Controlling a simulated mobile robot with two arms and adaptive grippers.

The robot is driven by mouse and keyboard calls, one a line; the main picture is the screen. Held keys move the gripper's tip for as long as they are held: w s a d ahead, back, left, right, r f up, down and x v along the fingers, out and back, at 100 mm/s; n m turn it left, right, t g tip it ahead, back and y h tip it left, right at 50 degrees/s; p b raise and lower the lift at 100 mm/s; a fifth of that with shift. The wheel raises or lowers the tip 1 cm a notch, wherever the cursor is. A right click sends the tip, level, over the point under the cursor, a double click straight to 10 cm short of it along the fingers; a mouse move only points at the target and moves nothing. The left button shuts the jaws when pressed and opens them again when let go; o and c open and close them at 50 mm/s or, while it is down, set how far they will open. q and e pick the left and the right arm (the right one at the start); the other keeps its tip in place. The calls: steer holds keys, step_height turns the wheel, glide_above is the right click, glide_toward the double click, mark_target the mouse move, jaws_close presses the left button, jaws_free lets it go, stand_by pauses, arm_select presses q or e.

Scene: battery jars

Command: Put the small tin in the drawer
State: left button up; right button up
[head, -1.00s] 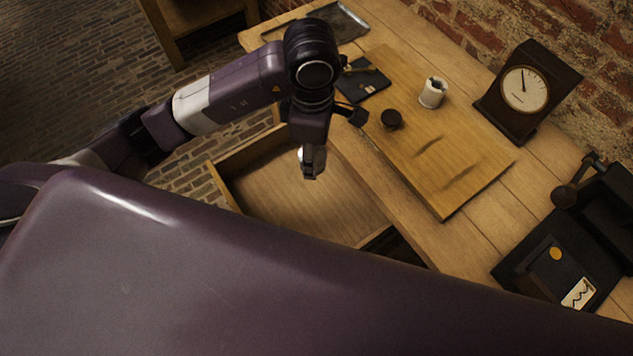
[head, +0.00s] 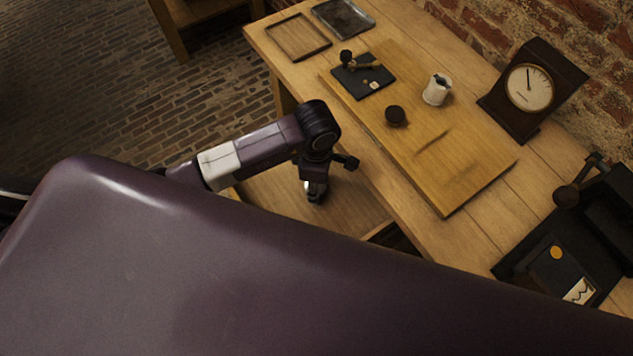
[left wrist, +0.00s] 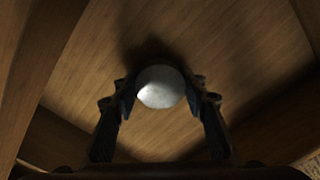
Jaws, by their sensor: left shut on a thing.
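My left gripper (head: 315,193) is down in the open drawer (head: 353,205), pointing downward. In the left wrist view its two fingers (left wrist: 161,100) are shut on the small tin (left wrist: 161,87), which shows as a round silvery-white top. The drawer's wooden floor (left wrist: 215,60) lies below the tin, with a dark shadow beside it. I cannot tell whether the tin touches the floor. In the head view the tin is a small pale spot at the fingertips, mostly hidden. My right gripper is not in view.
The drawer stands out from the wooden table (head: 384,178). On the table are a wooden board (head: 450,165), a white mug (head: 437,90), a dark round lid-like piece (head: 396,116), a black mat (head: 350,84), two trays and a clock (head: 530,88). My purple body hides the drawer's near part.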

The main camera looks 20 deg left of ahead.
arm_select(q)
steer(key=shift+f, duration=0.2)
steer(key=o, duration=1.2)
steer(key=shift+r, duration=0.1)
steer(key=shift+c, duration=0.2)
steer(key=shift+r, duration=0.1)
steer(key=shift+r, duration=0.25)
step_height(320, 180, up, 12)
steer(key=b, duration=0.1)
steer(key=shift+f, duration=0.2)
